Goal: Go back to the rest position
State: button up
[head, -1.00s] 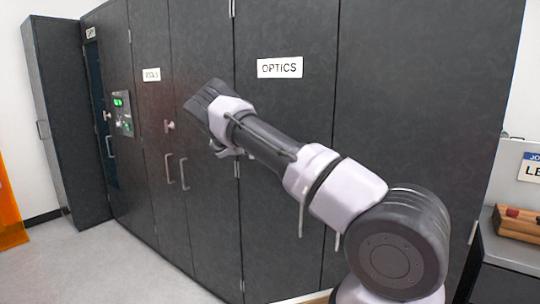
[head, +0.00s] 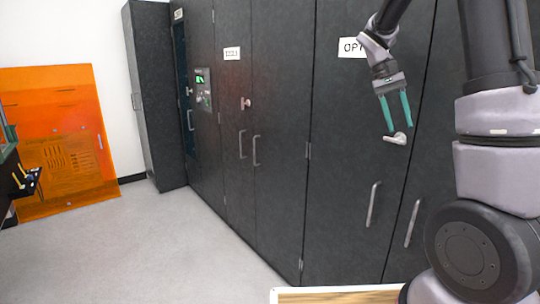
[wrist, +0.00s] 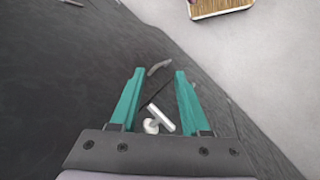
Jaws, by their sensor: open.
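My gripper (head: 396,110) hangs from my raised arm with its teal fingers pointing down, in front of the dark cabinet labelled OPTICS (head: 345,150). The fingers are apart with nothing held between them. In the head view, a light lever handle (head: 396,139) on the cabinet front shows just below the fingertips. In the wrist view, the gripper (wrist: 158,75) is open and the handle (wrist: 160,119) appears between the fingers. Whether the fingers touch the handle cannot be told.
Long door pulls (head: 373,204) stick out from the cabinet fronts. An orange translucent panel (head: 60,140) leans at the left wall beside a dark bench edge. A wooden-topped surface (head: 335,296) is at the bottom. The grey floor (head: 170,250) at left is clear.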

jog(key=s+a+r+t+y, duration=0.2)
jog(key=s+a+t, duration=0.3)
jog(key=s, duration=0.3)
jog(key=s+a+r+t+y, duration=0.3)
jog(key=s+a+r+t, duration=0.2)
jog(key=s, duration=0.4)
jog(key=shift+s+a+r+t, duration=0.3)
